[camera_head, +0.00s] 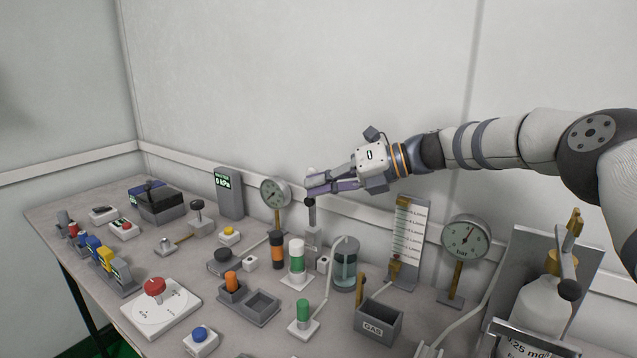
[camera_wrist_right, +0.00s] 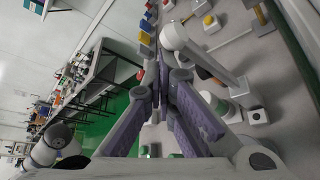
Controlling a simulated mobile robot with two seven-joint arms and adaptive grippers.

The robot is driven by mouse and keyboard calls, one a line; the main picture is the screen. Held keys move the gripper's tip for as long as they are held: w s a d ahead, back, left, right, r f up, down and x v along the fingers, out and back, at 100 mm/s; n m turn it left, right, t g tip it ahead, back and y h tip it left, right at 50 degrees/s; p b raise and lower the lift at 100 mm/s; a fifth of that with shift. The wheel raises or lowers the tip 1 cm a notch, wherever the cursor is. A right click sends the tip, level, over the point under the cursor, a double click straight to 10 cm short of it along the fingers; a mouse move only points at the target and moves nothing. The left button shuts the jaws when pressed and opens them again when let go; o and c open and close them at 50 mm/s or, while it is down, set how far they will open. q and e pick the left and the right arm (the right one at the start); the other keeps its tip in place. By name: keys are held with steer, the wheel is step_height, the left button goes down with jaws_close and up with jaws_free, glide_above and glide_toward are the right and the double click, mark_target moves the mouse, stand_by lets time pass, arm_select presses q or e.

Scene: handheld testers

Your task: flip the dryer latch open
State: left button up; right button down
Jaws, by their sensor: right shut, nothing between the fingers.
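My right gripper (camera_head: 309,187) is shut and empty, reaching in from the right above the back of the bench. Its purple-padded fingers also show in the wrist view (camera_wrist_right: 165,68). Just below the fingertips stands a grey post (camera_head: 312,238) with a dark upper end; I cannot tell whether the fingers touch it. In the wrist view a pale lever with a rounded end (camera_wrist_right: 174,36) lies right beside the fingertips. A clear canister with a grey-green filling (camera_head: 345,264), possibly the dryer, stands right of the post. I cannot clearly make out which part is the latch. My left gripper is out of view.
Round gauges (camera_head: 275,192) (camera_head: 466,239) stand left and right of the gripper. A scale panel (camera_head: 408,232), a grey GAS box (camera_head: 379,322) and a white bottle (camera_head: 541,305) are to the right. Several small testers crowd the bench (camera_head: 204,268). The wall is close behind.

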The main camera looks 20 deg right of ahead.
steer(key=shift+w+d+r, duration=0.1)
steer(key=shift+d+r, duration=0.05)
steer(key=shift+r, duration=0.1)
step_height(320, 180, up, 10)
steer(key=shift+f, duration=0.15)
steer(key=shift+f, duration=0.1)
stand_by(0.4)
